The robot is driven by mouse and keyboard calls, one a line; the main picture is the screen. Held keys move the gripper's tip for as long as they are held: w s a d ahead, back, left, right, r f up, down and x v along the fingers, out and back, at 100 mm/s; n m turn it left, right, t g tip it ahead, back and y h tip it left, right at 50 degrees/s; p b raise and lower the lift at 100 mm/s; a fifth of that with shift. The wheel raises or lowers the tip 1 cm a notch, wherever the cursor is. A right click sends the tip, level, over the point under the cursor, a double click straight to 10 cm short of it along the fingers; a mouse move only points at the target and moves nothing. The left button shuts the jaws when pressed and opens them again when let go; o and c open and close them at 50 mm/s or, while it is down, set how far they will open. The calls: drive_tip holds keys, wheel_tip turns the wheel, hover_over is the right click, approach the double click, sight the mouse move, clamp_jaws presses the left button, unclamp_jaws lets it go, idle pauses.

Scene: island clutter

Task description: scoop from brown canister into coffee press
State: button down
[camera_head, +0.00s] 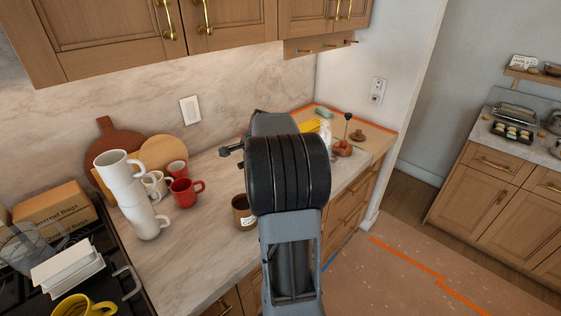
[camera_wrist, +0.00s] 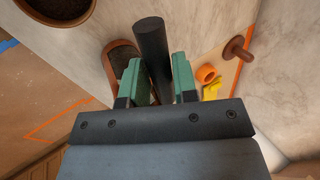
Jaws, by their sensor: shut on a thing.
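The brown canister (camera_head: 243,212), with a white label, stands on the marble counter left of my arm, partly hidden by it. In the wrist view, a brown round container (camera_wrist: 90,14) with dark grounds inside shows at the top left, apart from my gripper. My gripper (camera_wrist: 156,62) has green fingers and is shut on a dark cylindrical handle (camera_wrist: 152,42). A long brown-rimmed shape with a dark inside (camera_wrist: 118,52) lies beside the handle; I cannot tell whether it is joined to it. In the head view my arm hides the gripper. I cannot clearly make out the coffee press.
Stacked white mugs (camera_head: 137,205) and a red mug (camera_head: 185,192) stand left on the counter. A thin rod with a black knob (camera_head: 348,116) and a reddish-brown item (camera_head: 343,149) are right of my arm. The counter between the red mug and canister is clear.

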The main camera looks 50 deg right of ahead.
drive_tip(key=shift+f+t+b, duration=0.15)
drive_tip(key=shift+t+b, duration=0.25)
drive_tip(key=shift+b, duration=0.7)
drive_tip(key=shift+b, duration=0.35)
drive_tip(key=shift+t+b, duration=0.3)
drive_tip(key=shift+b, duration=0.45)
drive_tip(key=t+b, duration=0.1)
drive_tip(key=b, duration=0.2)
drive_tip(key=t+b, duration=0.1)
drive_tip(key=b, duration=0.4)
drive_tip(key=shift+s+h, duration=0.1)
drive_tip(key=shift+h, duration=0.2)
drive_tip(key=shift+t, duration=0.3)
drive_tip(key=shift+f+b, duration=0.1)
drive_tip(key=shift+b, duration=0.7)
drive_tip(key=t+b, duration=0.2)
drive_tip(key=b, duration=0.4)
drive_tip(key=shift+s, duration=0.15)
drive_tip(key=shift+t+h+b, duration=0.3)
drive_tip(key=shift+t+b, duration=0.1)
drive_tip(key=shift+b, duration=0.85)
